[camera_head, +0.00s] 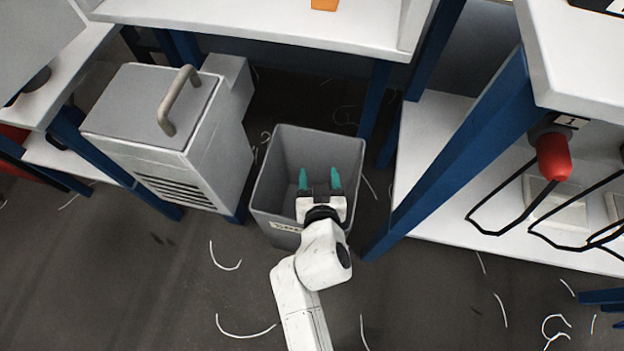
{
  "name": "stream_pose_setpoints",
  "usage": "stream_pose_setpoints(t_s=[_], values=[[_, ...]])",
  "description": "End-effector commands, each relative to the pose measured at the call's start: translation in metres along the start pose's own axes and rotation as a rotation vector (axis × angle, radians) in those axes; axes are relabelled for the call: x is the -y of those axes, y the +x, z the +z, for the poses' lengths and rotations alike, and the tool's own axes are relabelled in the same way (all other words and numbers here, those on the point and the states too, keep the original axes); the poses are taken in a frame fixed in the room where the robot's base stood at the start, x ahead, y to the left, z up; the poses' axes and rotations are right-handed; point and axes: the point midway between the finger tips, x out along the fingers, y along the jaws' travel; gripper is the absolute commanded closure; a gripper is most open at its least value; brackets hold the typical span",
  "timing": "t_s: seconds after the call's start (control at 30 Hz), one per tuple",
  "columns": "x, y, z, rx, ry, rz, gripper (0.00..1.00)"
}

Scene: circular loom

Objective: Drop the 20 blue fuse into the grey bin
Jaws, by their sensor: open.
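The grey bin (283,150) stands on the floor in the middle of the view, open at the top, with a partly hidden label on its front. My gripper (319,178) is over the bin's opening, its two teal fingers apart with nothing visible between them. My gripper and arm hide part of the bin's front and inside. No blue fuse can be made out in this view, and I cannot tell whether one lies in the hidden part of the bin.
A grey metal cabinet (150,110) with a handle stands left of the bin. White-topped tables with blue legs stand behind and at right (580,60). A red-ended tool (554,157) with a black cable hangs at right. Thread scraps lie on the otherwise open front floor.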

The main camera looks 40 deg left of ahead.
Motion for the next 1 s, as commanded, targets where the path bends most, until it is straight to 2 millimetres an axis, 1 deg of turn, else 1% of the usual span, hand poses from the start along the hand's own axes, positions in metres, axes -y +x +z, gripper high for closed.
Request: stream_pose_setpoints(t_s=[0.17, 0.27, 0.37, 0.6, 0.7, 0.83, 1.0], values=[[0.0, -0.001, 0.0, 0.001, 0.0, 0.0, 0.4], [-0.001, -0.006, -0.001, 0.001, 0.0, 0.001, 0.4], [-0.001, -0.019, -0.001, 0.002, 0.001, 0.001, 0.4], [-0.001, -0.066, -0.002, 0.002, 0.001, 0.001, 0.4], [-0.001, -0.083, -0.001, 0.003, 0.001, 0.001, 0.4], [-0.001, -0.099, -0.001, 0.002, 0.001, 0.001, 0.4], [0.0, -0.108, 0.0, 0.001, 0.001, 0.0, 0.4]])
